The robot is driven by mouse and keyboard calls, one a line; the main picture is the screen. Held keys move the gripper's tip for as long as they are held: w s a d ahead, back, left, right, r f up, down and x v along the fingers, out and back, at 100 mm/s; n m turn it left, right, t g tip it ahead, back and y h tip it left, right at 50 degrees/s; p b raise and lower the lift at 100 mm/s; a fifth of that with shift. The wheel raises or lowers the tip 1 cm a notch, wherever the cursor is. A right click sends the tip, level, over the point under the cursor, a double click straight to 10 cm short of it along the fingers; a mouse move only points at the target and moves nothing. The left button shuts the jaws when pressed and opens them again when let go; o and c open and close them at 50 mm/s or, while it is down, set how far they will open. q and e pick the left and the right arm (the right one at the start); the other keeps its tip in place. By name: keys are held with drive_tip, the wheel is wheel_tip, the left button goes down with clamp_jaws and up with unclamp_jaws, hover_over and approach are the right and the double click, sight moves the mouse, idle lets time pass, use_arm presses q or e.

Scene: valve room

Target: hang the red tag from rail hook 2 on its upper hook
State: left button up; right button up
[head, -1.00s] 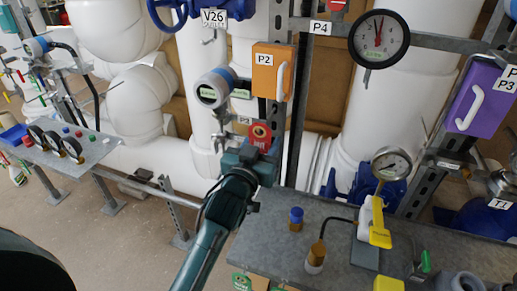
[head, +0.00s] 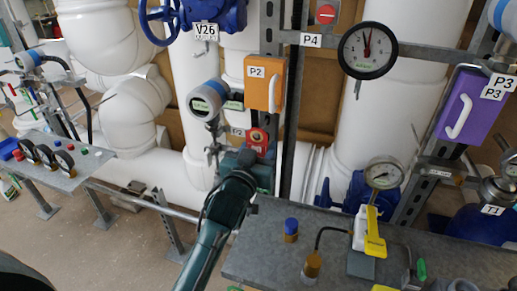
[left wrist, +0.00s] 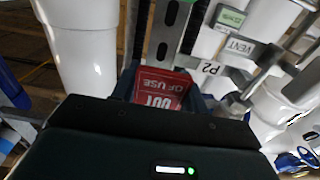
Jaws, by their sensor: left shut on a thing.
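My left gripper (head: 256,156) is shut on the red tag (head: 258,137), in front of the grey slotted post below the orange P2 box (head: 262,88). The tag stands upright above the fingertips, with a pale hole ring near its top. In the left wrist view the tag (left wrist: 160,88) shows "OUT OF USE" between the dark fingers, with the slotted post behind it. I cannot make out the upper hook or rail hook 2 clearly; the post and gripper may hide them. My right gripper is not in view.
A blue-faced transmitter (head: 208,100) and thin valve fittings sit just left of the tag. A round gauge (head: 368,50) hangs upper right. A grey bench (head: 270,240) with a small gauge, yellow tag and fittings is lower right.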

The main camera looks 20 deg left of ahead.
sight(267, 130)
use_arm(q)
drive_tip(key=shift+w, duration=0.75)
idle(0.9)
drive_tip(key=shift+w, duration=0.6)
drive_tip(key=shift+w+r, duration=0.2)
drive_tip(key=shift+r, duration=0.3)
idle(0.6)
drive_tip(key=shift+s+f, duration=0.3)
drive_tip(key=shift+f, duration=0.1)
drive_tip(key=shift+s+f, duration=0.2)
drive_tip(key=shift+s, duration=1.15)
drive_tip(key=shift+s+d+f, duration=0.1)
drive_tip(key=shift+s, duration=0.3)
drive_tip(key=shift+w, duration=0.2)
